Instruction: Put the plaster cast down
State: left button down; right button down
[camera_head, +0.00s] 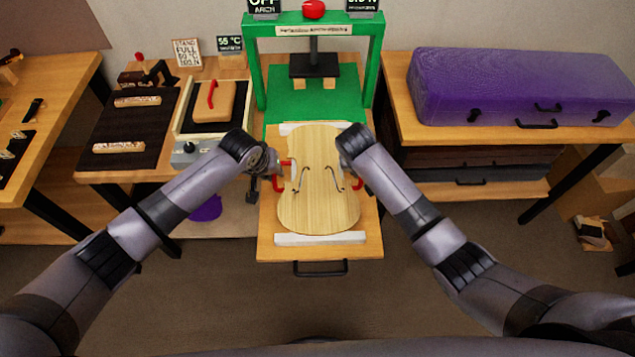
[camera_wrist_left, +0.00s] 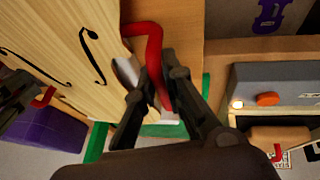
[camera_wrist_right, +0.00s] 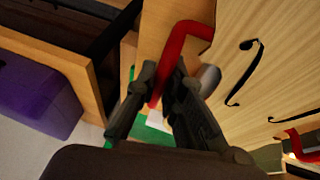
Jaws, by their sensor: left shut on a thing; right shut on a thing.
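A pale violin plate (camera_head: 318,185) with two f-holes lies flat over a wooden sliding board (camera_head: 270,245). White bars, perhaps of plaster, show at its far end and its near end (camera_head: 320,238). Red handles stick out on both sides. My left gripper (camera_wrist_left: 160,75) is shut on the left red handle (camera_wrist_left: 148,45). My right gripper (camera_wrist_right: 165,80) is shut on the right red handle (camera_wrist_right: 175,50). I cannot tell whether the handles belong to the plate or to a cast beneath it, nor whether it touches the board.
A green press (camera_head: 255,65) with a black platen (camera_head: 313,65) stands just behind the board. To the left are a dark mat (camera_head: 130,125) and a grey box with a dial (camera_head: 190,152). A purple case (camera_head: 510,85) rests on the right table.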

pick_arm(q)
jog(key=c, duration=2)
grip_release()
jog(key=shift+c, duration=0.2)
pick_arm(e)
jog(key=c, duration=2)
grip_release()
jog(key=shift+a, duration=0.1)
jog(key=shift+c, duration=0.2)
pick_arm(q)
jog(key=o, duration=0.4)
jog(key=shift+s+r, duration=0.15)
jog(key=shift+s, duration=0.05)
jog(key=shift+c, duration=0.2)
pick_arm(e)
jog(key=o, duration=0.4)
jog(key=shift+s+r, duration=0.15)
jog(key=shift+s, duration=0.05)
jog(key=shift+c, duration=0.2)
pick_arm(q)
jog(key=shift+w, duration=0.1)
pick_arm(e)
jog(key=shift+w, duration=0.1)
pick_arm(q)
jog(key=v, duration=1.1)
jog(key=shift+s+r, duration=0.2)
jog(key=shift+r, duration=0.15)
pick_arm(e)
jog(key=v, duration=1.2)
